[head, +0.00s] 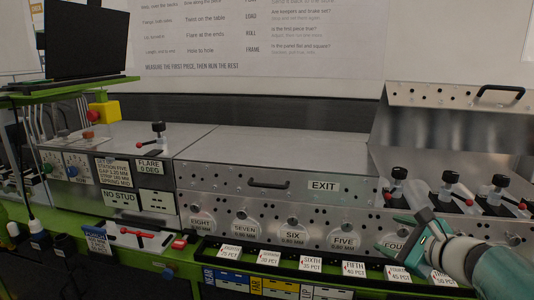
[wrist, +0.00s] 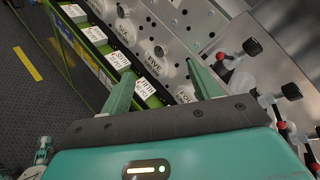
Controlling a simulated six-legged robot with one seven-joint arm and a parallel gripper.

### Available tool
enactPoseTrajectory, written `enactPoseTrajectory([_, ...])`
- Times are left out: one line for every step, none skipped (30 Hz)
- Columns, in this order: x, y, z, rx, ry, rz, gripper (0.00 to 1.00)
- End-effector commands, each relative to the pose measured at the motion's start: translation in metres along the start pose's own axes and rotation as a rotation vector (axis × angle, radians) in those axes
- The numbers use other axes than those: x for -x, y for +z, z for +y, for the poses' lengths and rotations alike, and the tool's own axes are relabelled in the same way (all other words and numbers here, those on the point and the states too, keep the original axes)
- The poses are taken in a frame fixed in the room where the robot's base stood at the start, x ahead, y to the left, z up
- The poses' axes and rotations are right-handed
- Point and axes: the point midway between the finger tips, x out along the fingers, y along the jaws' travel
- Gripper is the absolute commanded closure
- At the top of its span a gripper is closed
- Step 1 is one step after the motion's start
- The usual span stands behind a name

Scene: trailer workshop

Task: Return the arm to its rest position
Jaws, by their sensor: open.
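My gripper (head: 418,222) is at the right of the head view, in front of the metal panel near the tags marked FIVE and FOUR. In the wrist view my gripper (wrist: 165,78) shows two green fingers spread apart with nothing between them. My arm reaches in from the lower right corner of the head view. The fingers look close to the panel, but I cannot tell whether they touch it.
A metal machine with an EXIT label (head: 323,186) spans the bench. Black clamps with red tips (head: 448,187) stand at the right. A rail of white percent cards (head: 311,263) runs along the front. A black screen (head: 85,42) stands at the upper left.

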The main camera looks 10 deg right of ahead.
Motion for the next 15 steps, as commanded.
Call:
enactPoseTrajectory([-0.005,0.021,0.029,0.135,0.091,-0.005,0.38])
enactPoseTrajectory([-0.005,0.029,0.047,0.22,0.145,-0.003,0.38])
enactPoseTrajectory([-0.005,0.038,0.068,0.335,0.214,-0.003,0.38])
enactPoseTrajectory([-0.003,0.044,0.084,0.421,0.265,-0.004,0.38])
enactPoseTrajectory([-0.001,0.049,0.1,0.509,0.314,-0.006,0.38])
enactPoseTrajectory([0.003,0.055,0.119,0.628,0.377,-0.011,0.38])
enactPoseTrajectory([0.007,0.058,0.133,0.717,0.422,-0.015,0.38])
enactPoseTrajectory([0.011,0.061,0.146,0.806,0.466,-0.019,0.38])
enactPoseTrajectory([0.018,0.063,0.161,0.925,0.521,-0.026,0.38])
enactPoseTrajectory([0.022,0.064,0.172,1.016,0.561,-0.032,0.38])
enactPoseTrajectory([0.028,0.065,0.182,1.108,0.599,-0.039,0.38])
enactPoseTrajectory([0.035,0.064,0.194,1.232,0.648,-0.048,0.38])
enactPoseTrajectory([0.041,0.064,0.202,1.324,0.683,-0.055,0.38])
enactPoseTrajectory([0.046,0.063,0.208,1.416,0.715,-0.061,0.38])
enactPoseTrajectory([0.054,0.061,0.215,1.538,0.756,-0.069,0.38])
